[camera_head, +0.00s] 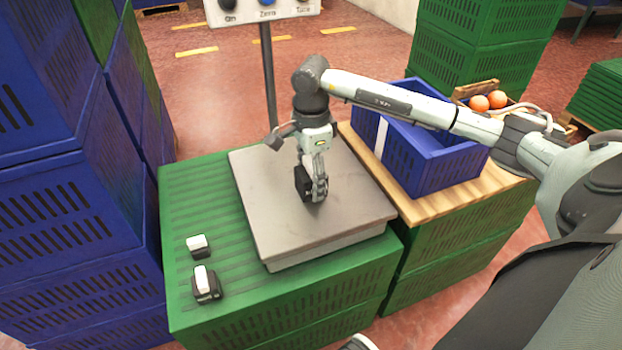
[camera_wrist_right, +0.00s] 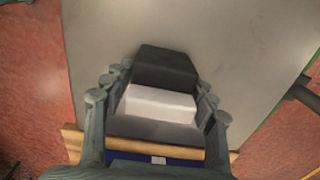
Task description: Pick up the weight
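My right gripper (camera_head: 314,194) is over the grey plate of the scale (camera_head: 262,205), fingers pointing down. A dark weight with a white band sits between its fingers; its black side (camera_head: 301,183) shows in the head view. In the right wrist view the weight (camera_wrist_right: 160,103) fills the space between the finger rows of my right gripper (camera_wrist_right: 160,92), which looks shut on it. I cannot tell whether the weight touches the plate. Two other black-and-white weights, one farther back (camera_head: 197,245) and one nearer (camera_head: 206,284), stand on the green crate (camera_head: 185,205).
An open blue crate (camera_head: 438,172) stands on a wooden board (camera_head: 432,208) right of the scale. Oranges (camera_head: 479,103) lie in a box behind it. Tall blue crates (camera_head: 75,225) rise at the left. The scale's post (camera_head: 268,80) and display (camera_head: 262,12) stand behind the plate.

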